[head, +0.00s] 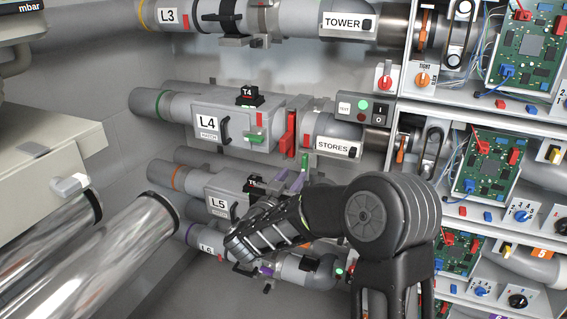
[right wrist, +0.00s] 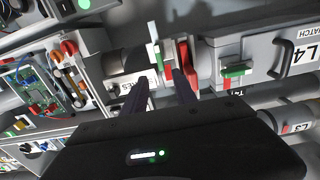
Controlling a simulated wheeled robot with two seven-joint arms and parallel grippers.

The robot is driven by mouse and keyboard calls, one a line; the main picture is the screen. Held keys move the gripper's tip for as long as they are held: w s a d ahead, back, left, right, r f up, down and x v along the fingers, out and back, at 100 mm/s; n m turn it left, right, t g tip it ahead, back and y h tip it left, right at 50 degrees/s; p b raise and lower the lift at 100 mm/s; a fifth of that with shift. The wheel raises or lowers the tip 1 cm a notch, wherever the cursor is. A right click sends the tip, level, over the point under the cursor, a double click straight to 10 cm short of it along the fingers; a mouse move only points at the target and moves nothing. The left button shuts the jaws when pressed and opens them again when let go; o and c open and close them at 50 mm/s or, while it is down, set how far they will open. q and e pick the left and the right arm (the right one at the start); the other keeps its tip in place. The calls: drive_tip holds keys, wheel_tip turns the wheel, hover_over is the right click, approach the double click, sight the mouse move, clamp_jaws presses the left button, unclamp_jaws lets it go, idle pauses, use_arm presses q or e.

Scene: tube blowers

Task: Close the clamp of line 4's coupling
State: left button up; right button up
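Line 4's box (head: 212,120), labelled L4, joins the pipe labelled STORES (head: 331,146) at a coupling with red parts (head: 290,134). A green tab (head: 304,162) shows just below the coupling. In the right wrist view the red coupling part (right wrist: 189,62) stands just beyond one fingertip, with a pale upright piece (right wrist: 153,42) beside it. My right gripper (head: 294,180) is below the coupling in the head view. The right wrist view shows its two dark fingers (right wrist: 160,76) apart, with nothing held between them. Whether a finger touches the coupling cannot be told. My left gripper is out of view.
Line 3's TOWER pipe (head: 345,23) runs above and line 5's box (head: 222,193) lies below, close to my right arm. A small switch box (head: 362,109) sits right of the coupling. Open shelves with circuit boards (head: 487,160) fill the right. Shiny tubes (head: 125,245) stand at lower left.

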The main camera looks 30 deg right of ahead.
sight(303, 161)
drive_tip(key=shift+a, duration=0.1)
drive_tip(key=p+x, duration=0.1)
drive_tip(key=x, duration=0.7)
drive_tip(key=shift+p, duration=0.3)
drive_tip(key=shift+a, duration=0.1)
clamp_jaws()
idle(1.3)
